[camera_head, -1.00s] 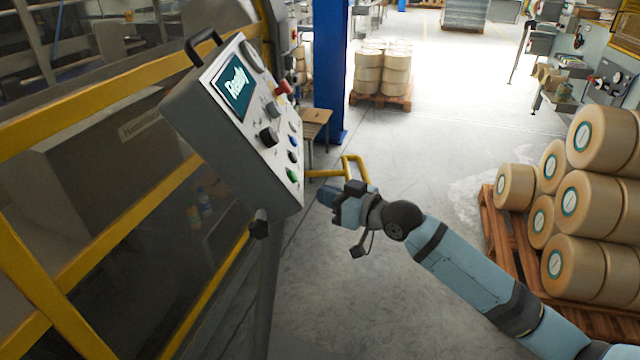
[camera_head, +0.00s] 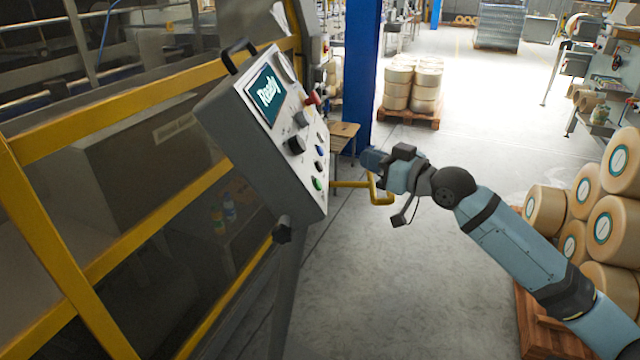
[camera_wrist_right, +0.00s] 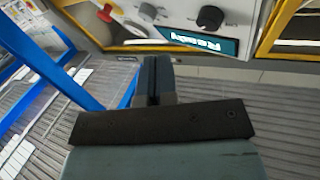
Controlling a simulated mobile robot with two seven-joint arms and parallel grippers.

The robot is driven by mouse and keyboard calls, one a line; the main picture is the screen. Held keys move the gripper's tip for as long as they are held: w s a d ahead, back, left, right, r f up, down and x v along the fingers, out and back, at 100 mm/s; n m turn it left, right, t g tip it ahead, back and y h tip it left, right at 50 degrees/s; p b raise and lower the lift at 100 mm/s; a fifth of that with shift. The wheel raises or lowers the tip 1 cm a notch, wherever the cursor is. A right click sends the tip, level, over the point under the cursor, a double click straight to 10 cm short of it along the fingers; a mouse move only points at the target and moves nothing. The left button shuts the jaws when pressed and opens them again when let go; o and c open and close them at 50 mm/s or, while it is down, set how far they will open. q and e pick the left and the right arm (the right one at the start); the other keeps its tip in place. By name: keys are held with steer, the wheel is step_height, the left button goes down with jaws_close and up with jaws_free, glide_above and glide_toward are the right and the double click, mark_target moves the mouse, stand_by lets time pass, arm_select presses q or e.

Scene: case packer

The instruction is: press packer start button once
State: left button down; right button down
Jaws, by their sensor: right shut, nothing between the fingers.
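The packer's grey control panel (camera_head: 262,128) stands tilted at the left of the head view. Its screen (camera_head: 267,95) reads "Ready". Button labels are too small to read. My right gripper (camera_head: 366,158) is shut and empty, in front of and to the right of the panel, apart from the buttons. In the right wrist view my closed fingers (camera_wrist_right: 152,82) point toward the panel (camera_wrist_right: 135,30), seen upside down. My left gripper is out of view.
A yellow rail (camera_head: 352,184) sticks out beneath the panel, close to my right gripper in the picture. A blue post (camera_head: 360,75) stands behind. Stacked rolls (camera_head: 590,215) on a pallet (camera_head: 540,320) are at right. The middle floor is clear.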

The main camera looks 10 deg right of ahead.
mark_target(318, 184)
steer(key=w+a+f, duration=0.1)
steer(key=a+f, duration=0.3)
steer(key=a, duration=0.2)
steer(key=shift+w+a, duration=0.3)
steer(key=shift+w, duration=0.1)
steer(key=shift+a, duration=0.15)
stand_by(1.7)
steer(key=shift+a+f, duration=0.2)
steer(key=shift+w+a+f, duration=0.15)
steer(key=shift+a+f, duration=0.05)
steer(key=shift+a, duration=0.1)
stand_by(0.7)
steer(key=shift+d+r, duration=0.1)
steer(key=shift+s+d+r+p, duration=0.2)
steer(key=shift+d+r+p, duration=0.15)
steer(key=shift+d, duration=0.2)
